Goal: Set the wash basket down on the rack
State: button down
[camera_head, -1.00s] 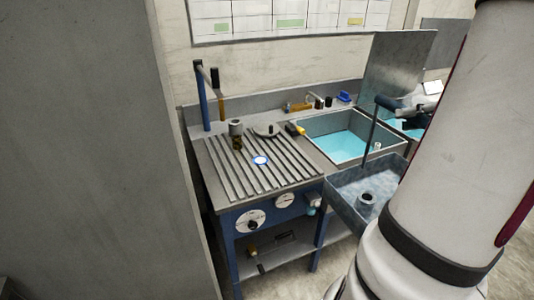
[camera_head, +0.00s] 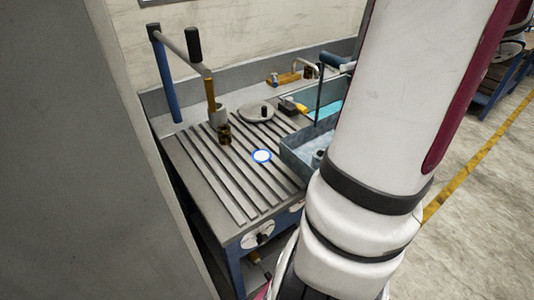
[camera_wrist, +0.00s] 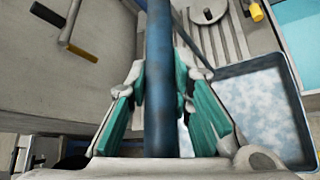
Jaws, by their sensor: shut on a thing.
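The wash basket (camera_head: 297,158) is a blue-grey open tray with a tall handle post (camera_head: 320,92) and a blue grip bar. In the head view it is at the right edge of the slatted rack (camera_head: 205,172), partly hidden by my arm; I cannot tell whether it touches the rack. My gripper (camera_wrist: 160,95) is shut on the blue grip bar (camera_wrist: 159,55), its teal pads on both sides. The basket's pale, mottled inside shows at lower right in the wrist view (camera_wrist: 255,105).
A blue post (camera_head: 165,75) with a lever arm stands at the rack's back left. The water-filled sink is at right. A grey wall (camera_head: 60,160) closes the left. The rack's front left is clear.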

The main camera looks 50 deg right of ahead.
jog(key=shift+b+x, duration=0.4)
jog(key=shift+x, duration=0.85)
jog(key=w+r+x, duration=0.1)
jog(key=r+x, duration=0.2)
jog(key=x, duration=1.3)
jog(key=shift+w, duration=0.25)
jog(key=c, duration=1.4)
grip_release()
jog(key=shift+a+f, duration=0.1)
jog(key=shift+a, duration=0.05)
jog(key=shift+s, duration=0.1)
jog(key=p+v, duration=0.1)
jog(key=v, duration=1.1)
